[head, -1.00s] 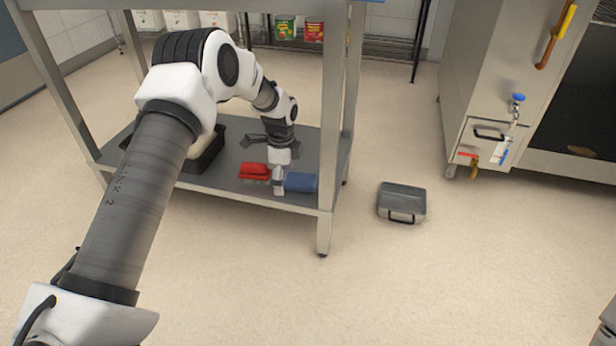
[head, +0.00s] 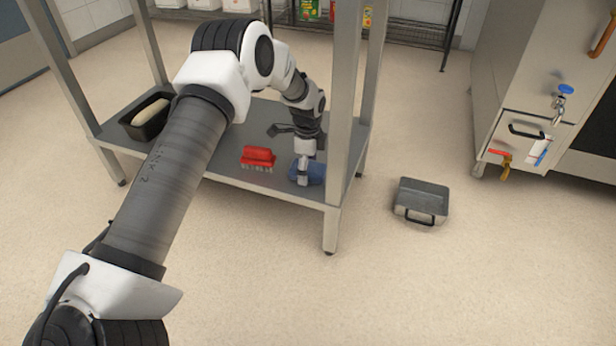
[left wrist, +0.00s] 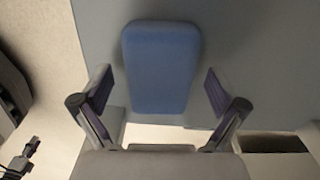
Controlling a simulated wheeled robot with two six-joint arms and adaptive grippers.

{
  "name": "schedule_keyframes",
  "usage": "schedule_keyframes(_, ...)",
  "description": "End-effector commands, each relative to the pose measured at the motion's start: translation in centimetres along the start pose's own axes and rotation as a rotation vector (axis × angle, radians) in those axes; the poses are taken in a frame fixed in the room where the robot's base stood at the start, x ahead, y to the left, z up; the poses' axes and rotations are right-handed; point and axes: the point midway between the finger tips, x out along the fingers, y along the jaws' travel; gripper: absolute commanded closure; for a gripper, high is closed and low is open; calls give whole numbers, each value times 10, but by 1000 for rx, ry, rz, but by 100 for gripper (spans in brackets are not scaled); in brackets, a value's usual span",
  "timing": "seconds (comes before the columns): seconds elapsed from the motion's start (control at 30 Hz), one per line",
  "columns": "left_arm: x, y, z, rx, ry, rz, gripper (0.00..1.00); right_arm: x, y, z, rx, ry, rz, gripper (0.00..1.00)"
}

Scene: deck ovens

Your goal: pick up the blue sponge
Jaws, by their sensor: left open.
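The blue sponge (head: 316,172) lies on the lower shelf of the steel table, near its front right corner. My left gripper (head: 303,180) is at the sponge in the head view and hides part of it. In the left wrist view the sponge (left wrist: 161,66) shows as a rounded blue block between the two spread fingers of my left gripper (left wrist: 160,92). There is a gap on both sides, and the fingers appear clear of it. My right gripper is in neither view.
A red brush (head: 258,156) lies on the shelf left of the sponge. A black tin (head: 133,128) with a pale loaf is farther left. A table leg (head: 331,230) stands close right of my gripper. A grey case (head: 421,200) lies on the floor.

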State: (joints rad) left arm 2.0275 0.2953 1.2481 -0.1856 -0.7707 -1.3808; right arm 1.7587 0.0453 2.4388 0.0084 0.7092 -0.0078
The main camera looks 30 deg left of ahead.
Motion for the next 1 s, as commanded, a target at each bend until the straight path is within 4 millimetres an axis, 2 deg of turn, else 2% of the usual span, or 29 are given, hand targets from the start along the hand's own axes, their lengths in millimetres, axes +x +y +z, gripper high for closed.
schedule_keyframes(0.07, -2, 0, 0, 0, 0, 0, 3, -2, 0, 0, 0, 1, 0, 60)
schedule_keyframes(0.17, -2, 0, 0, 0, 0, 0, 35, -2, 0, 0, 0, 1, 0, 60)
schedule_keyframes(0.23, -2, 0, 0, 0, 0, 0, 60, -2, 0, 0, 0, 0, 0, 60)
schedule_keyframes(0.27, -2, 0, 0, 0, 0, 0, 67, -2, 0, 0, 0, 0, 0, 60)
schedule_keyframes(0.57, -2, 0, 0, 0, 0, 1, 67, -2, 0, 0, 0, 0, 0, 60)
schedule_keyframes(0.67, -10, 0, 0, 0, 0, 0, 67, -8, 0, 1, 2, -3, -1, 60)
schedule_keyframes(0.77, -29, 0, 0, -1, 0, 0, 67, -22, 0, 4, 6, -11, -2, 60)
schedule_keyframes(1.0, -89, 0, 0, -1, 1, -2, 67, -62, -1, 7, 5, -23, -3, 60)
